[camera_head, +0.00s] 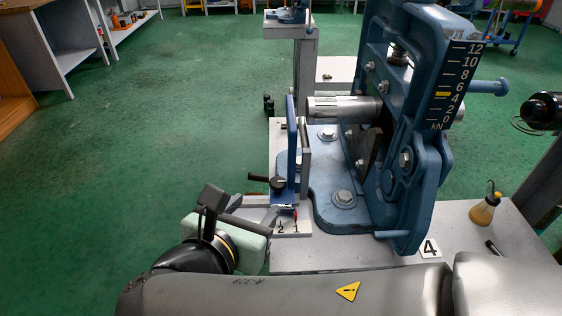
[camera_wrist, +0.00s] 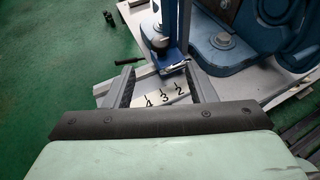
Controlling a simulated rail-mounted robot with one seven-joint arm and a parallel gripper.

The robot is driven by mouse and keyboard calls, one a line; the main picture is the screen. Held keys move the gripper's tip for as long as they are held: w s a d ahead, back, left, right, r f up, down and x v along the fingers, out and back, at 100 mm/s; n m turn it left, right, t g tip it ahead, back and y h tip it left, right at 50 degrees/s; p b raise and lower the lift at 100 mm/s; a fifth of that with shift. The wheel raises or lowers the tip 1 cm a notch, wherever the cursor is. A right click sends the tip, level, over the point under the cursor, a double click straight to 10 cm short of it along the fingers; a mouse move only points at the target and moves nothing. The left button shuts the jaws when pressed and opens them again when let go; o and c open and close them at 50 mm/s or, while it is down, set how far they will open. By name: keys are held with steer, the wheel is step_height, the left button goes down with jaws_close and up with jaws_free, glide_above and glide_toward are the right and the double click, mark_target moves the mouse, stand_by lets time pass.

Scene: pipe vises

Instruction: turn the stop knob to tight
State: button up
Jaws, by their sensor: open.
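The stop knob (camera_head: 277,184) is dark, with a black lever pointing left, low on the upright blue stop plate (camera_head: 291,150). In the wrist view, the dark knob (camera_wrist: 158,40) shows at the top centre, ahead of my fingers. My gripper (camera_head: 268,213) is just in front of the knob and lower in the picture. In the wrist view my gripper (camera_wrist: 163,85) is open, its fingers wide apart with nothing between them but the numbered scale plate (camera_wrist: 165,96) beneath. I see no contact with the knob. I cannot read a tight or loose marking.
The blue pipe vise (camera_head: 415,110) with a kN scale stands right of the stop, its yellow pointer near 5. A grey pipe (camera_head: 340,107) points from it towards the stop plate. An oil bottle (camera_head: 485,209) stands at right. Green floor (camera_head: 150,150) is open on the left.

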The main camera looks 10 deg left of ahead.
mark_target(276, 184)
steer(key=b+x, duration=0.2)
steer(key=x, duration=0.7)
steer(key=shift+w+d+f, duration=0.15)
steer(key=shift+w+f, duration=0.05)
steer(key=shift+w, duration=0.15)
steer(key=c, duration=0.9)
